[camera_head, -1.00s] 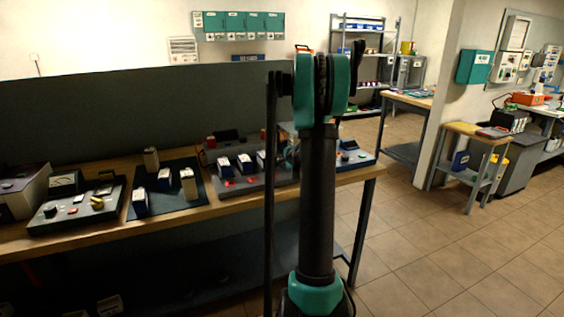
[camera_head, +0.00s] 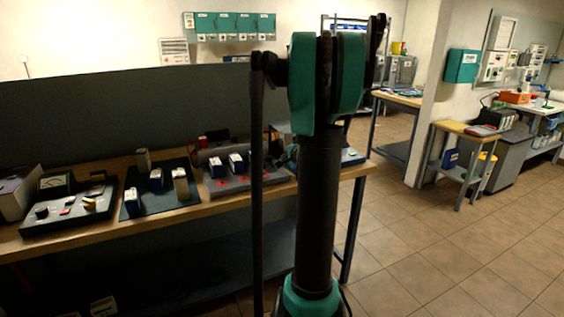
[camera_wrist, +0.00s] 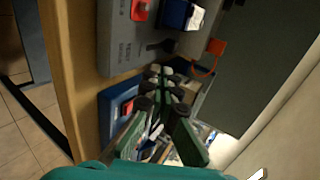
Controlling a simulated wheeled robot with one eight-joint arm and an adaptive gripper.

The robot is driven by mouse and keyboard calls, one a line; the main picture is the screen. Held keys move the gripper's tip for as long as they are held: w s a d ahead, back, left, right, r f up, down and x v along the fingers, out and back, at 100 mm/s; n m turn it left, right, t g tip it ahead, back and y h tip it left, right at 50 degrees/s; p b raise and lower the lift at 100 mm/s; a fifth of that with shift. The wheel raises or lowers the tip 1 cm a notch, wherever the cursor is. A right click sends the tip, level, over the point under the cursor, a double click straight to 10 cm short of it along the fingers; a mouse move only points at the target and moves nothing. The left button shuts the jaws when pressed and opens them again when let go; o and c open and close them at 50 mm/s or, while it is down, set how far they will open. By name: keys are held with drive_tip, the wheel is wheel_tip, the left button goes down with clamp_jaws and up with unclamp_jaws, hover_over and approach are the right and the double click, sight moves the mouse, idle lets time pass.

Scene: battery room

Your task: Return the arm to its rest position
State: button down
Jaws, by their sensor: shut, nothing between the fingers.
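My arm (camera_head: 318,200) stands upright in the middle of the head view, with its teal joint (camera_head: 327,80) at the top. My gripper (camera_wrist: 160,78) shows in the wrist view with its green fingers together and nothing between them. It is above the right end of the workbench (camera_wrist: 75,60). The grey charging dock (camera_wrist: 125,45) and a blue device (camera_wrist: 113,112) lie beyond or beside the fingers; I cannot tell the gap.
The workbench (camera_head: 205,212) carries a control box (camera_head: 68,210), a dark mat (camera_head: 130,208) with several battery blocks, and the charging dock (camera_head: 225,185). A dark panel (camera_head: 120,115) rises behind. Tiled floor (camera_head: 430,250) is open to the right; a small side table (camera_head: 455,128) stands there.

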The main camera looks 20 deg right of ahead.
drive_tip(key=shift+a, duration=0.1)
idle(0.4)
drive_tip(key=s+a+f+n+g+y, duration=0.1)
drive_tip(key=s+a+f+n+g, duration=0.35)
drive_tip(key=s+a+n, duration=0.65)
drive_tip(key=s+a+f+n+g, duration=0.1)
drive_tip(key=s+a+f+n, duration=0.1)
drive_tip(key=s, duration=0.5)
drive_tip(key=s+a+f+n+g+h, duration=0.1)
drive_tip(key=s+a+f, duration=0.3)
drive_tip(key=s, duration=0.4)
drive_tip(key=s+a+f+n+g, duration=0.1)
drive_tip(key=s+a+f+n, duration=0.2)
drive_tip(key=s, duration=0.4)
drive_tip(key=shift+s+a+f+n, duration=0.3)
drive_tip(key=shift+s+f, duration=0.05)
drive_tip(key=shift+s, duration=0.05)
